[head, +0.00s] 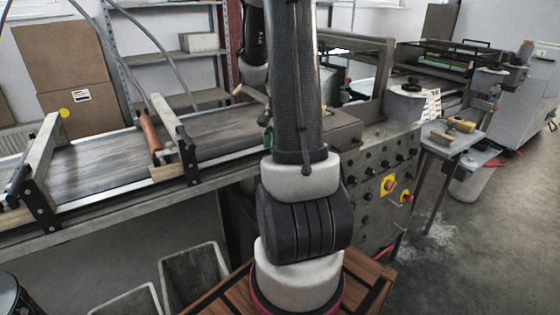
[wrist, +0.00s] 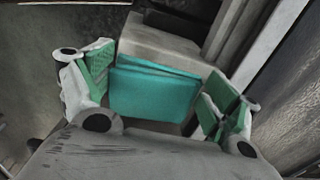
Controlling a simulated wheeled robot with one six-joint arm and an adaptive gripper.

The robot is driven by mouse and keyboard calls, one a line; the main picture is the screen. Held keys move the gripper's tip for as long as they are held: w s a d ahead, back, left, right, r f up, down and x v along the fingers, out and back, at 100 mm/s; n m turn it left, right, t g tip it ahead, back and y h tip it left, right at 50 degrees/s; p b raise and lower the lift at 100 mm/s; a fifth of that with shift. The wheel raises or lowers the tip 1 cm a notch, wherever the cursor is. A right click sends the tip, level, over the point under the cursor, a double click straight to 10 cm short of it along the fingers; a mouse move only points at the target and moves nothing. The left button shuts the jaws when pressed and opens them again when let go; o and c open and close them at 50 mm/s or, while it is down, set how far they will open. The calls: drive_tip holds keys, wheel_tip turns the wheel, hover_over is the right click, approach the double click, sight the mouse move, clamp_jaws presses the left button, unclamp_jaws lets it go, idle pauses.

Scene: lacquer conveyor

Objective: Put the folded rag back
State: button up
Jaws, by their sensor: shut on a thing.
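The folded rag (wrist: 154,92) is teal, with its layered fold edge facing up in the wrist view. My gripper (wrist: 158,86) has green-padded fingers at the rag's left and right sides and is shut on it. In the head view my own arm stands in front of the machine and hides most of the gripper and the rag. A small bit of green shows beside the arm there, too small to make out.
A pale block-like surface (wrist: 160,42) lies just beyond the rag. The conveyor belt (head: 90,165) runs left, with frames across it. A control panel (head: 375,185) is right of my arm. A side table (head: 455,138) holds brushes or blocks. Grey bins (head: 195,275) stand below.

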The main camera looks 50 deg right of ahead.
wheel_tip(320, 180, down, 4)
drive_tip(key=shift+r, duration=0.1)
drive_tip(key=o, duration=0.8)
